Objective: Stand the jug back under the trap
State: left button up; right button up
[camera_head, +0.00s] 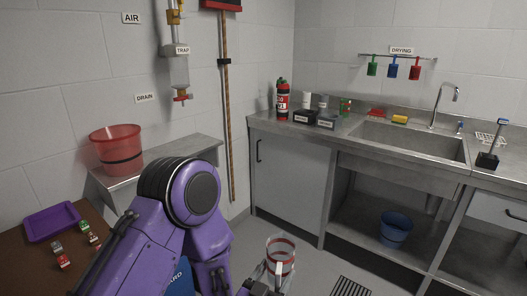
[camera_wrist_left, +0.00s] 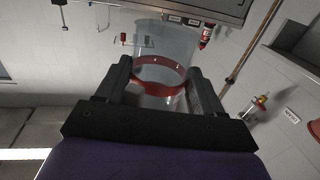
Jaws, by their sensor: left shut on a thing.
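The jug (camera_head: 281,253) is clear with red bands and a pale handle. It is low in the middle of the head view, held above the floor. My left gripper (camera_head: 266,279) is shut on it. In the left wrist view the jug (camera_wrist_left: 165,45) shows between the two fingers of the left gripper (camera_wrist_left: 160,75). The trap (camera_head: 179,68) is a clear tube with yellow fittings on the back wall, with a red tap (camera_head: 182,97) at its lower end. The steel shelf (camera_head: 195,146) lies below it. My right gripper is not in view.
A red translucent bucket (camera_head: 117,148) stands on the shelf's left part. A brown table with a purple tray (camera_head: 51,221) is at the lower left. The sink counter (camera_head: 350,132) fills the right.

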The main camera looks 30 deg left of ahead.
aim_at(190, 145)
jog(key=z, duration=0.25)
jog(key=i, duration=1.4)
jog(key=u, duration=0.8)
jog(key=i, duration=0.9)
jog(key=u, duration=1)
